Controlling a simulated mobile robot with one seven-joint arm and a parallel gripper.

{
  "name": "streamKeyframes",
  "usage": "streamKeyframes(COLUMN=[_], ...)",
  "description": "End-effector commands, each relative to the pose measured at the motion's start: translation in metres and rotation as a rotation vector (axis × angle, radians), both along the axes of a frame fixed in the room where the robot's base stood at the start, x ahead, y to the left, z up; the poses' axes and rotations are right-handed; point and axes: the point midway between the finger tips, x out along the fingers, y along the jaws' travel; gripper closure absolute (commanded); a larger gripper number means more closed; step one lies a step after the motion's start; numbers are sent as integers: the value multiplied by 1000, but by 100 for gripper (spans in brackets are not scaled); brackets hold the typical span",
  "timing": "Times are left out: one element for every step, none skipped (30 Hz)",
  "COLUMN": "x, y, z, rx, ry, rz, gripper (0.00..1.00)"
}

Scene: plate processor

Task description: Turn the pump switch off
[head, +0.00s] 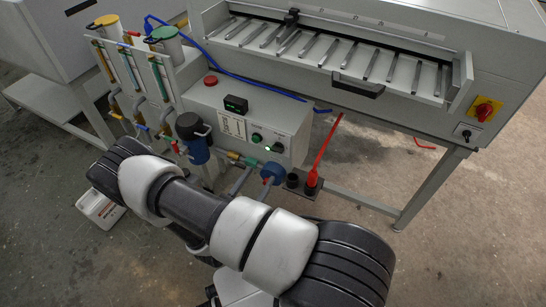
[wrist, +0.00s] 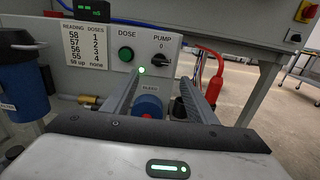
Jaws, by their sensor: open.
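The pump switch (wrist: 158,60) is a black rotary knob on the grey control panel (wrist: 183,48), under the word PUMP and a 0 mark. Its handle seems to point sideways, not up at the 0. In the head view the switch (head: 277,147) is at the panel's lower right. A small green light (wrist: 141,70) glows below and left of the switch. My gripper (wrist: 160,82) is open and empty. Its two fingers point at the panel, below the switch and apart from it.
The green DOSE button (wrist: 126,54) is left of the switch. A blue round part (wrist: 148,104) shows between my fingers. A red bottle-like part (wrist: 211,72) stands to the right. A blue filter housing (wrist: 22,85) is at the left. The floor (head: 440,230) at right is clear.

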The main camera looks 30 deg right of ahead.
Motion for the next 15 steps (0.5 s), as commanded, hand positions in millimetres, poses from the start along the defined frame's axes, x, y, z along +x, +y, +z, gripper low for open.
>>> streamKeyframes(x=[7,11,16,21,25,30,34,38,43,46,49,53,56,58,61], y=[-10,-16,-23,-28,-33,-40,-45,-50,-56,-60,-64,-69,-72,-75,-78], z=[-1,-1,-1,-1,-1,-1,-1,-1,-1,-1,-1,-1,-1,-1,-1], rx=[0,0,1,0,0,0,1,1,1,1,1,0,0,1,1], ry=[-1,-1,-1,-2,-2,-2,-1,-2,-2,-2,-2,-1,-2,-2,0], rz=[-4,-5,-4,-5,-4,-5,-5,-5,-5,-5,-4,-4,-4,-3,-3], gripper=[48,48,48,48,48,48,48,48,48,48,48,48,48,48,48])
